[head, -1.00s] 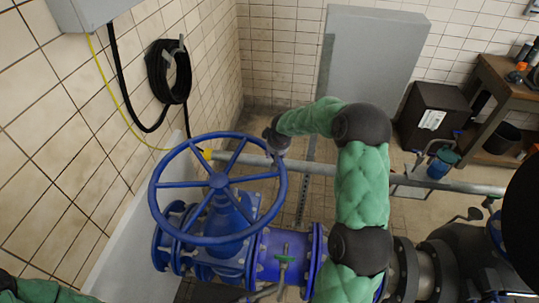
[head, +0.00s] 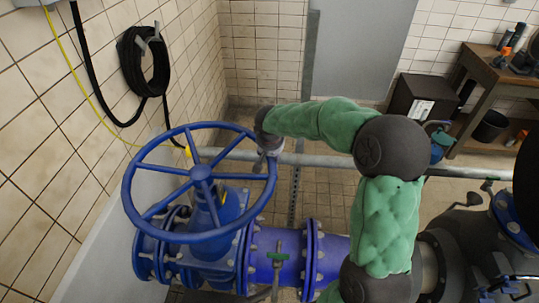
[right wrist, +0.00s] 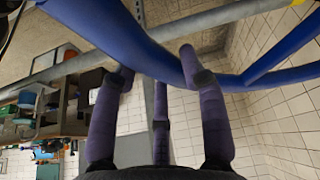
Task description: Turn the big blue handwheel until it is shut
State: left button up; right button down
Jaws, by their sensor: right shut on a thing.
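The big blue handwheel (head: 201,173) sits on top of a blue valve, left of centre in the head view. Its round rim and spokes show clearly. My right gripper (head: 266,160) is at the right side of the rim, shut on it. In the right wrist view the blue rim (right wrist: 225,80) crosses between the purple-grey fingers of my right gripper (right wrist: 158,68). Part of the rim is hidden by the fingers. My left gripper is not in view.
A grey pipe (head: 325,160) runs behind the wheel. The tiled wall (head: 40,150) with a coiled black hose (head: 143,62) is close on the left. A wooden workbench (head: 480,78) stands at the far right.

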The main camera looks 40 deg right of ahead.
jog(key=shift+s+a+f, duration=0.15)
jog(key=shift+s+f, duration=0.2)
jog(key=c, duration=0.7)
grip_release()
jog(key=shift+s+a+r, duration=0.1)
jog(key=shift+s+r, duration=0.1)
jog(key=shift+r, duration=0.1)
jog(key=shift+w, duration=0.1)
jog(key=shift+w, duration=0.1)
jog(key=shift+r, duration=0.15)
jog(key=v, duration=1.1)
jog(key=shift+r, duration=0.3)
jog(key=shift+f, duration=0.1)
